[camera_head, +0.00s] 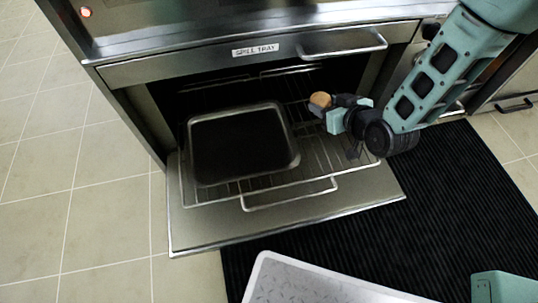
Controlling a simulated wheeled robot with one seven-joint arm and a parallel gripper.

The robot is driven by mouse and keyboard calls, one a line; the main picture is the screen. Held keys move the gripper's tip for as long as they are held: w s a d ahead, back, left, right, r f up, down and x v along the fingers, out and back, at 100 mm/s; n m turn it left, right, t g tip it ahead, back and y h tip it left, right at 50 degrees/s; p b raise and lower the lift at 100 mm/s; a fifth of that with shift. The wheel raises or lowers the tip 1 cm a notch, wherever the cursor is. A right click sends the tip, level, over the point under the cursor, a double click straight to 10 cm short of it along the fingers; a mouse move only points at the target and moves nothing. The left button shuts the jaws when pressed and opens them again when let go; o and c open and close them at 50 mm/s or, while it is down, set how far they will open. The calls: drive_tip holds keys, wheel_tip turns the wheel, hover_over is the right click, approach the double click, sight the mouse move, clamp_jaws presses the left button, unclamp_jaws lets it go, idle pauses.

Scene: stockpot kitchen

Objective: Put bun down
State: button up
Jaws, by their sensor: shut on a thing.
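The bun (320,100) is small, round and golden brown. My gripper (327,104) is shut on it, with the arm reaching in from the upper right. The bun shows just right of a dark baking tray (240,184) with a light metal rim. It appears held above the wire rack (310,178); the exact height cannot be told. The tray looks empty and rests on the left part of the rack. Part of the bun is hidden by the gripper.
The oven door (200,232) is folded down. The rack has a front handle (290,193). A drawer labelled "SPILL TRAY" (255,50) with a bar handle sits above the opening. A black ribbed mat (450,200) covers the floor at right. A pale patterned surface (310,285) is at the bottom.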

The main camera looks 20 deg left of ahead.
drive_tip(key=s+a+f+n+g+y+b, duration=0.2)
drive_tip(key=s+a+f+n+g+b, duration=0.15)
drive_tip(key=s+a, duration=0.65)
drive_tip(key=shift+t, duration=0.25)
drive_tip(key=f, duration=0.1)
drive_tip(key=w+a+f+b, duration=0.1)
drive_tip(key=f, duration=0.1)
drive_tip(key=a+f+b, duration=0.1)
drive_tip(key=f, duration=0.1)
drive_tip(key=shift+w+a, duration=0.1)
drive_tip(key=shift+w, duration=0.2)
drive_tip(key=shift+f+b, duration=1.65)
drive_tip(key=shift+f, duration=0.8)
drive_tip(key=shift+f, duration=0.15)
drive_tip(key=o, duration=1)
drive_tip(key=shift+c, duration=0.2)
